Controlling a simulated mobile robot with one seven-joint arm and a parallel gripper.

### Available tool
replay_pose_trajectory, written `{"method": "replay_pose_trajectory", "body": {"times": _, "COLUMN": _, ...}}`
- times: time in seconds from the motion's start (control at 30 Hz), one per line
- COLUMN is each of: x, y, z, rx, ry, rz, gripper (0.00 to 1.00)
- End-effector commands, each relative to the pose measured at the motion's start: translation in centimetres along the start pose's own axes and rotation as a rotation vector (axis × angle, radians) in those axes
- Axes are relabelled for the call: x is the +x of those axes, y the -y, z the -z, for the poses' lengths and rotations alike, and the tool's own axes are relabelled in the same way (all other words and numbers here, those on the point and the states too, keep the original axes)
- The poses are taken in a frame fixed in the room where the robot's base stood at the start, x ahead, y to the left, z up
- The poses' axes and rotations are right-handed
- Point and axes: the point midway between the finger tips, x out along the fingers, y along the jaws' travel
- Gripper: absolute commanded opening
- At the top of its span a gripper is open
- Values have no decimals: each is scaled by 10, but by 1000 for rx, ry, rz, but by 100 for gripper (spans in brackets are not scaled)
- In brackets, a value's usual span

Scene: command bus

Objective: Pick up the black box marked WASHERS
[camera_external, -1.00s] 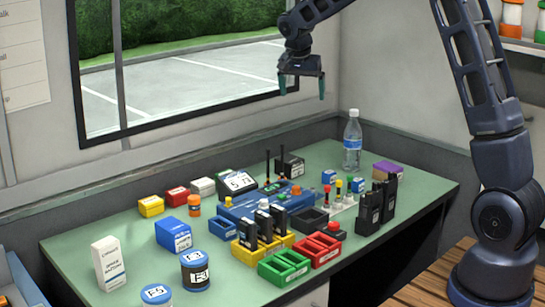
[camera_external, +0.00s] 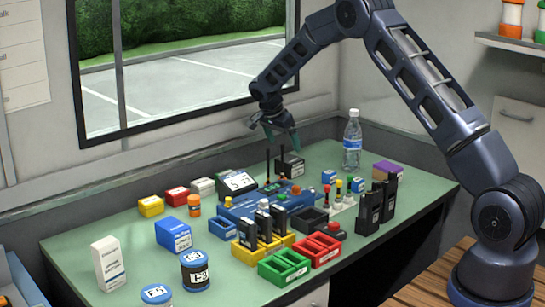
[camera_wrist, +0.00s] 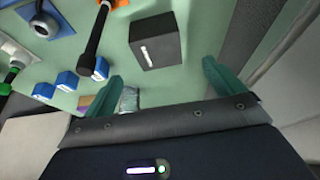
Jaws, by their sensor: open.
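My gripper (camera_external: 283,147) is open and empty, above the table and just above the black box. In the wrist view the green fingers of my gripper (camera_wrist: 160,88) are spread wide, with the box ahead of and between them, apart from both.
A water bottle (camera_external: 352,140) stands to the right. Small blue boxes (camera_external: 329,177) lie right of the device. The window wall is close behind.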

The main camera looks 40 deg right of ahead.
Motion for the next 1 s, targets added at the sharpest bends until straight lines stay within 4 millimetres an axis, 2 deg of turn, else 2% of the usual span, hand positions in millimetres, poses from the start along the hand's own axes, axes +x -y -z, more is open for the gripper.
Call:
{"method": "replay_pose_trajectory", "body": {"times": 0.3, "x": 42, "y": -1, "z": 0, "rx": -1, "ry": 1, "rz": -2, "gripper": 94}}
{"method": "replay_pose_trajectory", "body": {"times": 0.57, "x": 59, "y": -2, "z": 0, "rx": 0, "ry": 2, "rz": -2, "gripper": 94}}
{"method": "replay_pose_trajectory", "body": {"times": 0.83, "x": 94, "y": -3, "z": -2, "rx": -1, "ry": 3, "rz": -3, "gripper": 94}}
{"method": "replay_pose_trajectory", "body": {"times": 1.0, "x": 102, "y": -2, "z": -2, "rx": -1, "ry": 2, "rz": 1, "gripper": 94}}
